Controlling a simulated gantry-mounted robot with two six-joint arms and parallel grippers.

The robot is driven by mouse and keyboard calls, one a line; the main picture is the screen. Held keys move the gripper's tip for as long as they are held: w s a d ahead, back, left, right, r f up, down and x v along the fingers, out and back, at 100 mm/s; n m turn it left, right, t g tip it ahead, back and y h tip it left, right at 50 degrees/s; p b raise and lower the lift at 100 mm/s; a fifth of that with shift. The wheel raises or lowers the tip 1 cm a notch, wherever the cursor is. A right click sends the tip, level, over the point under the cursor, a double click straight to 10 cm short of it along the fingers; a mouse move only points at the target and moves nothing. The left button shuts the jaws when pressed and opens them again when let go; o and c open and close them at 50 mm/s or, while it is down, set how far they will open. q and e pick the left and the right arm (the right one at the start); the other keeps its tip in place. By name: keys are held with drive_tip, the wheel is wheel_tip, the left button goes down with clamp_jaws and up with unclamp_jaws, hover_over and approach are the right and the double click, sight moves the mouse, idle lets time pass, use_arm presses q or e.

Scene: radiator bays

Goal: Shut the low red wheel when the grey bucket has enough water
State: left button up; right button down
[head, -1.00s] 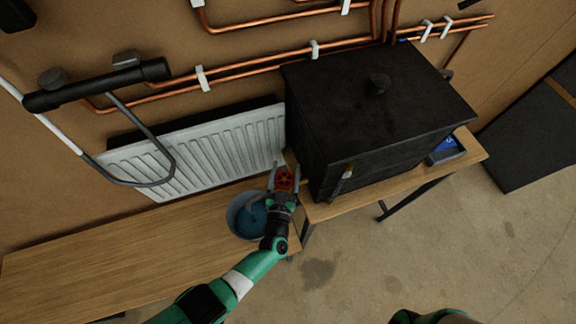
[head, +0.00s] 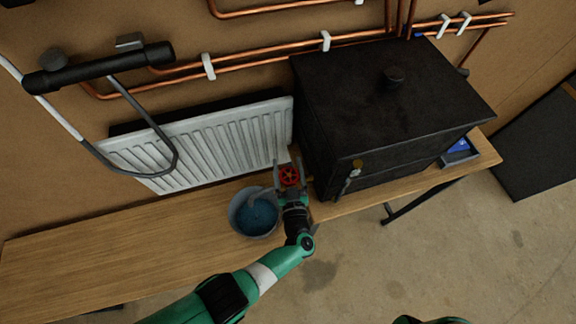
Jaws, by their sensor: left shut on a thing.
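The low red wheel (head: 289,176) sits at the lower left corner of the black box-shaped stove. My left gripper (head: 289,172) is around the wheel, one finger on each side, and is shut on it. The grey bucket (head: 233,220) stands on the wooden bench just left of my gripper. Blue water (head: 257,217) shows inside it, below the rim. A grey spout reaches over the bucket. My right gripper is not in view.
The black stove (head: 400,100) stands on the bench (head: 120,245), right of a white radiator (head: 210,143). Copper pipes (head: 270,62) run along the wall above. A blue-screened device (head: 460,150) lies at the bench's right end. Open floor (head: 430,250) lies in front.

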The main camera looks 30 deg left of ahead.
use_arm(q)
drive_tip(key=o, duration=1.1)
drive_tip(key=shift+r, duration=0.1)
drive_tip(key=shift+s+d, duration=0.2)
drive_tip(key=shift+s, duration=0.05)
drive_tip(key=p+v, duration=0.2)
drive_tip(key=v, duration=0.9)
drive_tip(key=shift+p, duration=0.3)
